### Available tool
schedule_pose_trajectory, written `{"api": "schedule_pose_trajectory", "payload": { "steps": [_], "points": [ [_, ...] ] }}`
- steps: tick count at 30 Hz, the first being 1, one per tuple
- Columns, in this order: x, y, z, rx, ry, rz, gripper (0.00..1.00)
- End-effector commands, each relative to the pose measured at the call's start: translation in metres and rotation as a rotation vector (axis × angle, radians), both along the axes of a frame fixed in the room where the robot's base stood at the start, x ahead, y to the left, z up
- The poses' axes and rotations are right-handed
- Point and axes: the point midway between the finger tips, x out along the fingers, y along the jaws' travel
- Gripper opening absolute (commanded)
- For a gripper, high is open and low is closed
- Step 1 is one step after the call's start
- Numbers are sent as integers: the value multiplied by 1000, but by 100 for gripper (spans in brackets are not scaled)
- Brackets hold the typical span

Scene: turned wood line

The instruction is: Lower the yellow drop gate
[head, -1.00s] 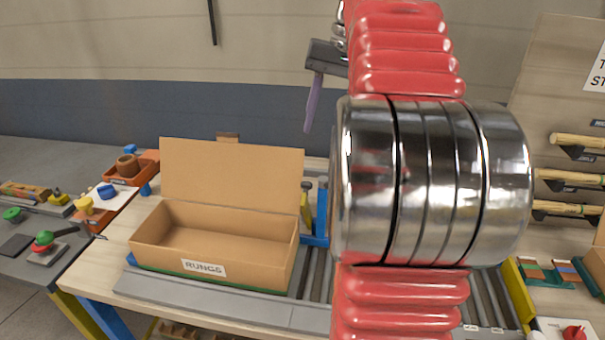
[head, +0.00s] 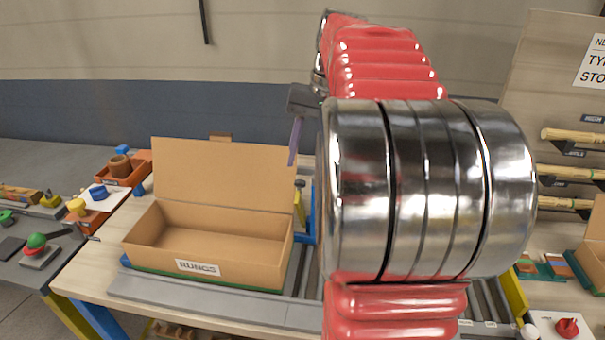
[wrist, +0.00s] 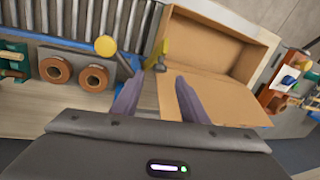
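A yellow upright part with a grey knob, which looks like the yellow drop gate (head: 299,206), stands beside a blue post just right of the cardboard box in the head view. In the wrist view the yellow gate part (wrist: 155,50) shows just beyond my fingers, with a dark knob at its near end. A round yellow knob (wrist: 105,45) on a bar is to its left. My gripper (wrist: 158,84) is open and empty, its two purple fingers apart on the near side of the gate. In the head view my gripper (head: 294,155) hangs above the gate; my arm hides much of the conveyor.
The open cardboard box (head: 205,237), labelled RUNGS, stands on the line left of the gate. Grey rollers (wrist: 100,20) run beyond the gate. Two brown rings (wrist: 75,74) sit in the wrist view. A side table (head: 15,275) at left holds small parts.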

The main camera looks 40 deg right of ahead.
Motion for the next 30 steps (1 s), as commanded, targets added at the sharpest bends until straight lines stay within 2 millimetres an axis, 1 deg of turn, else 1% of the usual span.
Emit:
{"api": "schedule_pose_trajectory", "payload": {
  "steps": [1, 3, 9, 13, 21, 23, 30],
  "points": [
    [1, 2, -8, 1, 1, 1, 40],
    [3, 4, -19, 1, 1, 0, 40],
    [7, 7, -42, 1, 1, 0, 40],
    [8, 8, -48, 1, 1, 0, 40],
    [8, 8, -49, 0, 0, 1, 40],
    [8, 8, -49, 0, 0, 1, 36],
    [8, 8, -49, 0, 0, 1, 19]
  ]
}}
